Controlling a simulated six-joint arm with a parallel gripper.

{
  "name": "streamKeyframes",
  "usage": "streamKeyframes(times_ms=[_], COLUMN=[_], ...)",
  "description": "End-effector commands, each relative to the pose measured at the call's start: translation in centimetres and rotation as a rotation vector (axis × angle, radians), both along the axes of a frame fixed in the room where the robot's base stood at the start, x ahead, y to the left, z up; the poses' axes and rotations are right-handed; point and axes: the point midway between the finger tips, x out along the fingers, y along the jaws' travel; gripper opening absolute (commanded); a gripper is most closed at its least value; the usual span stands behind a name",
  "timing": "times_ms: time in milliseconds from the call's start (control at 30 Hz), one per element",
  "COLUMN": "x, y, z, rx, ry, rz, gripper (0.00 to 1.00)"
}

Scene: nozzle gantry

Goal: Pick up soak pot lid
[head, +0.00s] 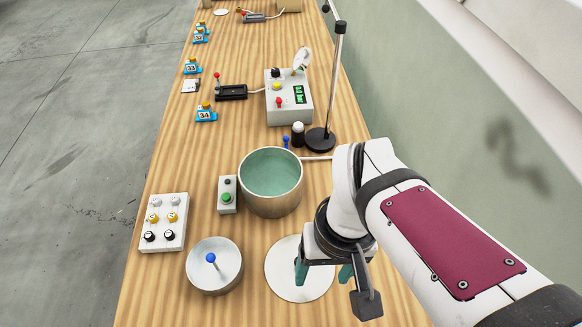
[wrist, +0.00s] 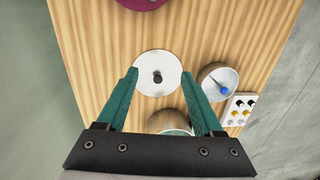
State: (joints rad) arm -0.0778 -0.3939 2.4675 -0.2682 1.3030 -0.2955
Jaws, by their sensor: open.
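The soak pot lid is a flat, pale round disc (head: 284,262) lying on the wooden bench in front of the metal pot. In the wrist view the lid (wrist: 150,60) shows whole, with a dark knob at its centre. My gripper (head: 323,272) has green fingers and is open and empty above the lid. In the wrist view the fingertips (wrist: 158,75) are apart on either side of the knob, and nothing is between them in contact. In the head view my gripper hides the knob and part of the lid.
The metal pot (head: 270,205) with green inside stands behind the lid. A small bowl (head: 214,284) with a blue-tipped stick sits left of it. A switch panel (head: 163,222), button box (head: 227,195), control box (head: 288,108) and lamp stand (head: 321,140) occupy the bench. Bare wood lies in front.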

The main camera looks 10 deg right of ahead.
Motion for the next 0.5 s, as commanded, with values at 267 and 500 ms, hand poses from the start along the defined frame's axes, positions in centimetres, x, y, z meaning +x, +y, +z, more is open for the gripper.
streamKeyframes(times_ms=[267,500], x=[10.1,10.5], y=[3.6,3.3], z=[-4.4,-10.0], rx=[-0.117,-0.118], ry=[0.007,0.018], rz=[1.317,1.422], gripper=[0.68,0.68])
